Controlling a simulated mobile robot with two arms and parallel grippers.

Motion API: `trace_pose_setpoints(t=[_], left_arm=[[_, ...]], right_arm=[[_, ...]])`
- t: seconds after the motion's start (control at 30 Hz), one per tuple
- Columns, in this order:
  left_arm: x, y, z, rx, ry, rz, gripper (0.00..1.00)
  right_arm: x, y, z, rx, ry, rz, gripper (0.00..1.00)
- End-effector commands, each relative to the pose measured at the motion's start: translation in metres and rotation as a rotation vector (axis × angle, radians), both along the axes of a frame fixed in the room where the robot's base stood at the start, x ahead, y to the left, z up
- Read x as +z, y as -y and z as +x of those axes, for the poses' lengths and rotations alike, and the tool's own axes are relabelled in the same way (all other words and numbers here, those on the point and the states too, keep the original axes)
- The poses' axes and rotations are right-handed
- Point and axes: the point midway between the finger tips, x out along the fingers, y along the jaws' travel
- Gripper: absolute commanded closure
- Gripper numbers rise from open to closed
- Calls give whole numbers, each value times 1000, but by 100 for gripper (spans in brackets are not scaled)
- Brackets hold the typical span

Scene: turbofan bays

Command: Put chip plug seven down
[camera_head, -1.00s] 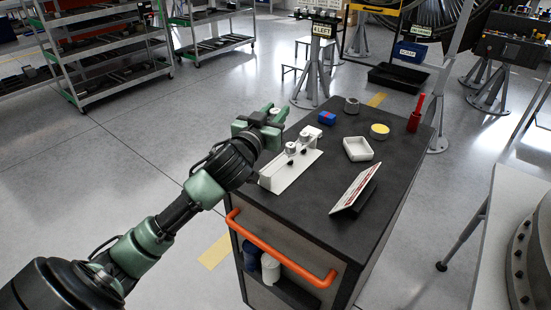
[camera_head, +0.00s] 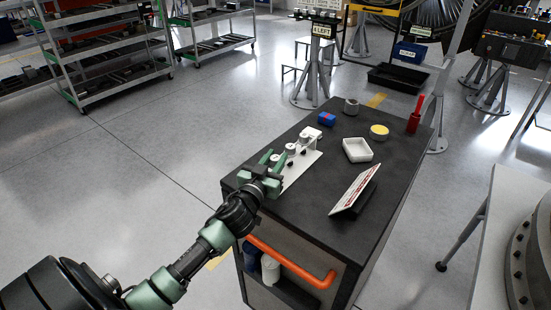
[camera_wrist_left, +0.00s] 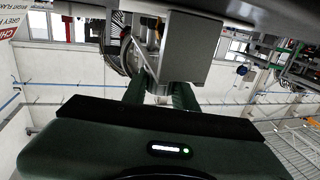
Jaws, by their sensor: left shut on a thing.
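My left gripper (camera_head: 272,161) is at the near-left end of the white rack (camera_head: 299,171) on the dark cart top. It is shut on a small grey plug, chip plug seven (camera_head: 274,158), which is mostly hidden between the green fingers. In the left wrist view the two fingers (camera_wrist_left: 160,94) stand upright, with a pale part between them and a grey block above. Other pale plugs (camera_head: 291,148) stand on the rack just beyond the fingers. I cannot tell whether the held plug touches the rack. My right gripper is not in view.
An orange handle (camera_head: 292,261) runs along the near edge.

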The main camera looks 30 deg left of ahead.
Motion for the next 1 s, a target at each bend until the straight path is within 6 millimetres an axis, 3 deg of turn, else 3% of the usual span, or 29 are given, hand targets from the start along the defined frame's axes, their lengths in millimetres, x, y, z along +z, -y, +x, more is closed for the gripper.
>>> trace_pose_setpoints(t=[0.23,0.27,0.33,0.77,1.0], left_arm=[[-4,0,0,0,1,-2,100],[-3,0,0,0,0,-1,67],[-3,0,0,0,0,-1,51],[-4,0,0,-1,-1,4,51],[-5,9,-37,-1,1,-2,51]], right_arm=[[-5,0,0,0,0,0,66],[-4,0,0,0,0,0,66],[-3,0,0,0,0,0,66],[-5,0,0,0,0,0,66],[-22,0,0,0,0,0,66]])
